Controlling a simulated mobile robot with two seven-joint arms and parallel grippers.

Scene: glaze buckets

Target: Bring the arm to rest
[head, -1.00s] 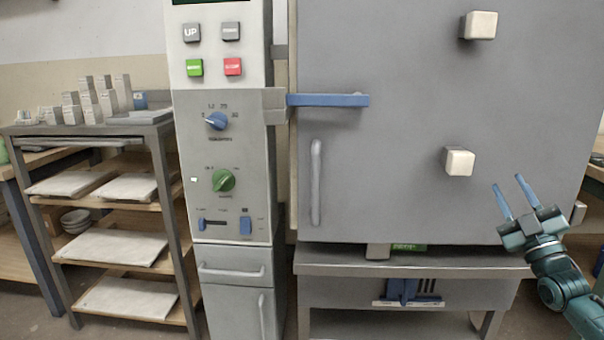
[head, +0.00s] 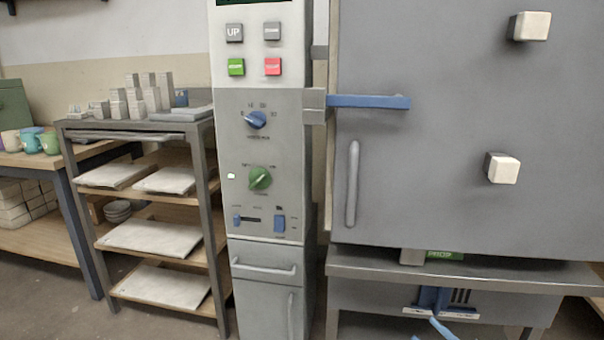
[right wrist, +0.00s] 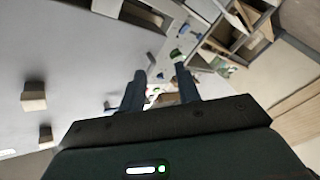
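My right gripper (head: 440,329) shows only as blue fingertips at the bottom edge of the head view, in front of the kiln's stand. In the right wrist view its two fingers (right wrist: 160,84) are spread apart with nothing held between them. The rest of the right arm is out of the head view. My left gripper is in neither view.
A large grey kiln (head: 430,165) with a blue latch (head: 370,102) stands on a metal stand (head: 460,269). Left of it are a control column (head: 240,200), a shelf rack (head: 90,240) with slabs, and a bench with mugs (head: 48,142).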

